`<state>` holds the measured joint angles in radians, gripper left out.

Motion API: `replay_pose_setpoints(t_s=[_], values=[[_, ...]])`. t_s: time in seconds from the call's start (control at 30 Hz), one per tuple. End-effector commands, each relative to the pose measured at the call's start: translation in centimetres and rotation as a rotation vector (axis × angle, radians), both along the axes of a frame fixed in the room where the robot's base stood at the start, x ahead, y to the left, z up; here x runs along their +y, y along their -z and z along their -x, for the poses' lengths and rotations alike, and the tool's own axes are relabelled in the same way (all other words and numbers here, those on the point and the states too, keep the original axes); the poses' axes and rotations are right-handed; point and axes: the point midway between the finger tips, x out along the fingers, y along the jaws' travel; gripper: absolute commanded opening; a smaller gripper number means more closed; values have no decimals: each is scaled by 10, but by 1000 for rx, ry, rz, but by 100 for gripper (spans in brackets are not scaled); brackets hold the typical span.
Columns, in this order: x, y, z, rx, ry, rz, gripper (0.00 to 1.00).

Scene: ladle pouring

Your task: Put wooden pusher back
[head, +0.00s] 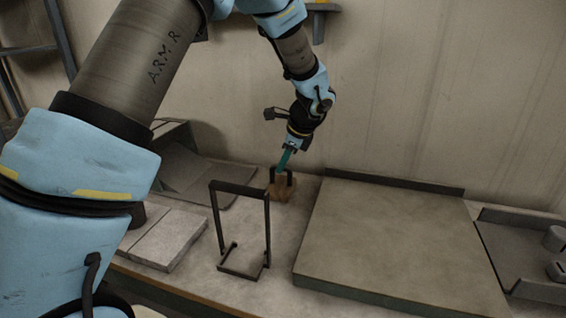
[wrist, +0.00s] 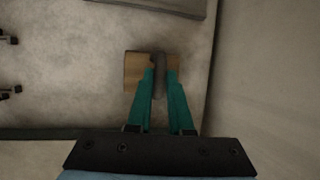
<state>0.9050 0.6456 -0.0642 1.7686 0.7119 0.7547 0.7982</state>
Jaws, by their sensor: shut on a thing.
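The wooden pusher is a brown wooden block (head: 281,192) with a dark upright handle. It is at the back of the table, left of the large raised slab, in the head view. My gripper (head: 284,168) has teal fingers, which also show in the wrist view (wrist: 160,73). They are shut on the handle from above. The block is at or close to the tabletop; I cannot tell whether it touches.
A dark wire-frame stand (head: 240,228) stands in front and to the left. A large raised slab (head: 390,240) fills the right middle. A flat pale block (head: 165,238) and a dark tray (head: 190,175) lie left. A grey tray (head: 520,245) with small cylinders is far right.

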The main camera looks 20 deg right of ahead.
Motion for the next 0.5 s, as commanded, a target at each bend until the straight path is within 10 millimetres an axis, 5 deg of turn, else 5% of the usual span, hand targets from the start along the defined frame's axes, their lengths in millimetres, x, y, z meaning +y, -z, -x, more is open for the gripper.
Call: replay_pose_setpoints(t_s=[0.4,0.43,0.5], values=[[0,9,0,0,1,1,0],[0,9,0,0,1,1,21],[0,8,0,0,1,1,29]])
